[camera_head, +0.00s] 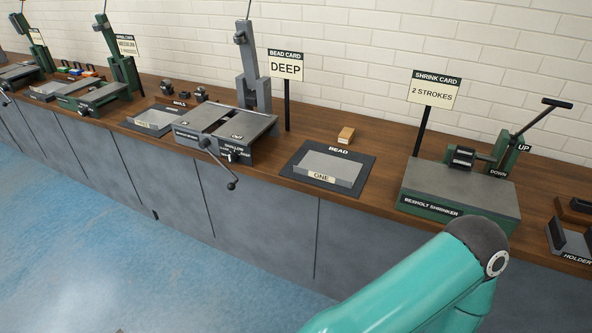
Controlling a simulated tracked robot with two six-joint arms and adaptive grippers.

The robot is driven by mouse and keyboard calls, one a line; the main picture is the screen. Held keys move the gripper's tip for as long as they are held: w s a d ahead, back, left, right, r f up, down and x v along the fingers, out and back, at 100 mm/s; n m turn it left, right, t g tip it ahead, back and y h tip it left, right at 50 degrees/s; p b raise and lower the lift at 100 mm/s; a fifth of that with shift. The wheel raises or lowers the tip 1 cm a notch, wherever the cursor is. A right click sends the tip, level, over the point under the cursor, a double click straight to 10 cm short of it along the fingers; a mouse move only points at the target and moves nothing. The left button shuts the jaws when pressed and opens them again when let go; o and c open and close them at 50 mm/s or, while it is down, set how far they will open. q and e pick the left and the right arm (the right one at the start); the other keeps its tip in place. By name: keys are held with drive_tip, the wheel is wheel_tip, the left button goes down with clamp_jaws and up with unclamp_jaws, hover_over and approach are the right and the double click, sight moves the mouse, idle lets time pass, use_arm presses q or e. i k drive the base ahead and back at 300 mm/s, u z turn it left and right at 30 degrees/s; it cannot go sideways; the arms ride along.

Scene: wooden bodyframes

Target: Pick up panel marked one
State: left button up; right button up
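The panel marked ONE (330,165) is a flat grey piece with a pale label on its front edge. It lies on a dark mat marked BEAD (359,163) on the wooden bench, between the bead machine and the shrinker. The panel is clear of any gripper. A teal arm link of mine rises at the bottom right, in front of the bench. Neither of my grippers shows in this view.
The grey bead machine (228,128) with a crank handle stands left of the mat. The green shrinker (460,190) with a lever stands right. A small wooden block (346,135) lies behind the panel. Sign posts rise beside the machines. Blue floor (110,250) is open in front.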

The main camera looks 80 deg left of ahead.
sight(342, 172)
drive_tip(key=i, duration=0.25)
drive_tip(key=u, duration=3.05)
drive_tip(key=k, duration=0.5)
drive_tip(key=u, duration=0.3)
drive_tip(key=i, duration=1.6)
drive_tip(key=z, duration=0.35)
